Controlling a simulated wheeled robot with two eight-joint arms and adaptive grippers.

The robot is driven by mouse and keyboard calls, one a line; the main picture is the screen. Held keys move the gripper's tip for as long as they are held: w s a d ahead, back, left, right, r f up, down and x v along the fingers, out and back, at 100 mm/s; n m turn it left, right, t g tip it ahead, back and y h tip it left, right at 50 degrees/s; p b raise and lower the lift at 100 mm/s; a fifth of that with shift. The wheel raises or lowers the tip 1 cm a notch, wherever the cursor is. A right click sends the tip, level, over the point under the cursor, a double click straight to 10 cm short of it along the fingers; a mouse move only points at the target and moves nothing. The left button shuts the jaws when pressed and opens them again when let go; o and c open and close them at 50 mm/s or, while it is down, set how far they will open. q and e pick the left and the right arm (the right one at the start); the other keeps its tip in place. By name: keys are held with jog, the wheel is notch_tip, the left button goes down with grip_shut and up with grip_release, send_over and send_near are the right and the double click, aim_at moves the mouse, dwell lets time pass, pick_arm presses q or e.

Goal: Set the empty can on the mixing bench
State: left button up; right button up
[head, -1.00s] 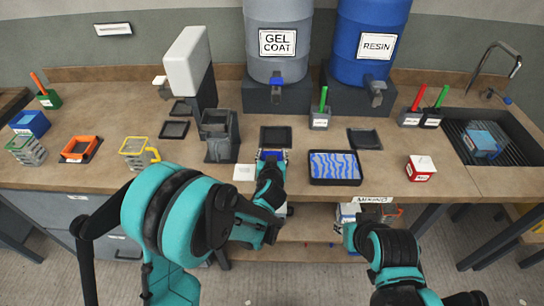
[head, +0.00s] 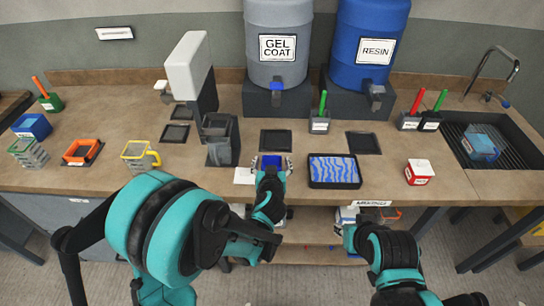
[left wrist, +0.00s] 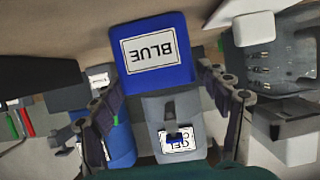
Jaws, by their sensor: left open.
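A blue container (head: 272,161) sits on the bench (head: 320,193) near its front edge, before a dark square pad. In the left wrist view the blue container (left wrist: 155,75) carries a label reading BLUE, upside down. I cannot tell whether it is the empty can or whether it is empty. My left gripper (head: 271,174) is just in front of it, open; in the left wrist view its fingers (left wrist: 165,100) stand apart on either side, slightly back from it. A sign on the bench's front edge (head: 372,203) looks like MIXING. My right gripper (head: 349,238) is low by the shelf; its fingers are unclear.
Dark pads (head: 276,141) lie behind the blue container. A blue-patterned tray (head: 334,170) is close on its right, a white card (head: 244,176) on its left. A grey cup-like holder (head: 221,140) stands left. GEL COAT (head: 279,70) and RESIN (head: 372,77) drums stand behind.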

pick_arm(q)
jog(key=p+v, duration=0.1)
jog(key=v, duration=0.7)
jog(key=shift+s+p, duration=0.15)
jog(key=shift+p, duration=0.15)
jog(key=s+a+r+g+y, duration=0.1)
jog(key=s+a+r+g, duration=0.15)
jog(key=s+a, duration=0.35)
jog(key=s+a+r+g, duration=0.1)
jog(key=s+a+g, duration=0.25)
jog(key=a, duration=0.55)
jog(key=s+h, duration=0.1)
jog(key=s, duration=0.7)
jog(key=shift+s+a+r+g, duration=0.25)
jog(key=shift+s+a+g, duration=0.05)
jog(key=shift+s+a, duration=0.1)
